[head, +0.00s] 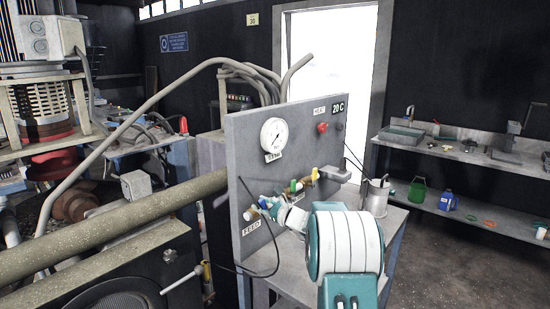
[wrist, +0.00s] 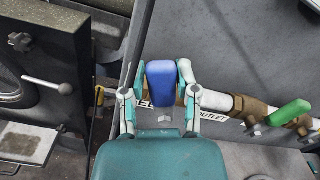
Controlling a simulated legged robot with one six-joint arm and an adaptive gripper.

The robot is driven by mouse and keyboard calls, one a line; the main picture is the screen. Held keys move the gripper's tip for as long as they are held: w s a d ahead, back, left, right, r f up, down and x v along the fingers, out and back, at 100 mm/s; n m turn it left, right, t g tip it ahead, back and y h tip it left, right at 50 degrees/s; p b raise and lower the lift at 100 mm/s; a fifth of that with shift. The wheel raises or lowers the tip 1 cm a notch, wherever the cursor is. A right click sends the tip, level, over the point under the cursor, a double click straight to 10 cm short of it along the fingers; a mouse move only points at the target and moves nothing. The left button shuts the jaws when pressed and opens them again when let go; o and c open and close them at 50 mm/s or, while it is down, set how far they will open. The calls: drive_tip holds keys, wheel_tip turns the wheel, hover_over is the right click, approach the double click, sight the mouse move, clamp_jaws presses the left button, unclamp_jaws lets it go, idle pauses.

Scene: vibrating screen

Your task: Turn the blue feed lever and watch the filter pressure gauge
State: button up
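The blue feed lever (wrist: 160,78) stands between the two fingers of my gripper (wrist: 158,92) in the wrist view. The fingers are spread, one on each side. A gap shows on the left; the right finger is very close to the lever, and I cannot tell if it touches. In the head view my gripper (head: 279,207) is at the panel just above the FEED label (head: 251,228), and it mostly hides the lever. The round white pressure gauge (head: 274,135) is higher on the panel, unobstructed; its reading is too small to tell.
A green lever (wrist: 290,112) on the brass and white pipe stands right of my gripper, near an OUTLET label (wrist: 237,121). A thin black cable hangs by the panel (head: 236,150). A metal cup (head: 376,197) stands on the bench to the right. A thick pipe (head: 110,225) runs at left.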

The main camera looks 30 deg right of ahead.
sight(264, 204)
drive_tip(key=shift+r, duration=0.1)
drive_tip(key=shift+s+d, duration=0.1)
drive_tip(key=shift+v, duration=2.9)
drive_tip(key=shift+r, duration=0.1)
drive_tip(key=o, duration=0.3)
drive_tip(key=shift+o, duration=0.2)
drive_tip(key=v, duration=0.6)
